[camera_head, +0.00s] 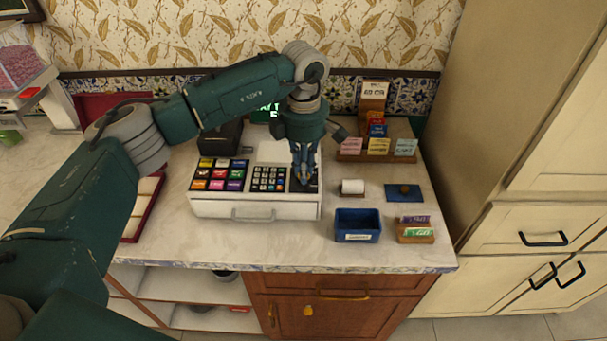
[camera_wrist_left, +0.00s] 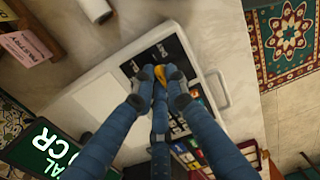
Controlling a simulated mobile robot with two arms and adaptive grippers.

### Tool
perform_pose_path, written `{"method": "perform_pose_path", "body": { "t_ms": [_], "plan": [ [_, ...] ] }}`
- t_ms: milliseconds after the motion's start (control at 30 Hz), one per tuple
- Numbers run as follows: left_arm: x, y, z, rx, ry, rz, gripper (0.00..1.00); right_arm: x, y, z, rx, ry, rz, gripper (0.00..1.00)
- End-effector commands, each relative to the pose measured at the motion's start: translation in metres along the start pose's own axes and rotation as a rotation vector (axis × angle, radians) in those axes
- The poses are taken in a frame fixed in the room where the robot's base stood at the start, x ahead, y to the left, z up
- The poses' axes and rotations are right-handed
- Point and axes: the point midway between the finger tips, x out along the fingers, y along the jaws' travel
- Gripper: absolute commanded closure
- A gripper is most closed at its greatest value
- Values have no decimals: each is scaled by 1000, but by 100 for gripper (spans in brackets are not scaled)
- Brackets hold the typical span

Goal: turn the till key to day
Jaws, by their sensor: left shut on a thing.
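The white till (camera_head: 255,208) stands on the counter, with coloured keys on its left and a number pad in the middle. A dark panel lies at the right of its top; it also shows in the left wrist view (camera_wrist_left: 172,47). My left gripper (camera_head: 304,180) points down onto this panel. In the left wrist view its fingers (camera_wrist_left: 160,82) are shut on the yellow till key (camera_wrist_left: 160,73). The fingers hide part of the key, and I cannot read which mark it points to. My right gripper is in neither view.
A paper roll (camera_head: 352,187), a blue bin (camera_head: 357,225), a small blue pad (camera_head: 403,194) and a card holder (camera_head: 415,231) stand right of the till. A wooden card rack (camera_head: 351,156) is behind them. A tall cabinet (camera_head: 500,110) bounds the counter at right.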

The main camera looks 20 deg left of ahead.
Motion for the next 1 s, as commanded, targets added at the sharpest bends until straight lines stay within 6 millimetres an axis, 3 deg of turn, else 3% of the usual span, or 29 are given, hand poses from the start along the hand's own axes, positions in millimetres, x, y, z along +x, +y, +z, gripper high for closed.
{"method": "perform_pose_path", "body": {
  "t_ms": [567,600,700,1000],
  "plan": [
    [-2,1,1,37,-3,4,100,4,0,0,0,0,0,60],
    [-2,1,1,37,-3,5,84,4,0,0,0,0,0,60],
    [-2,1,1,37,-3,4,68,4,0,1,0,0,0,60],
    [-2,1,1,36,-1,2,68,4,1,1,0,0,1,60]
  ]
}}
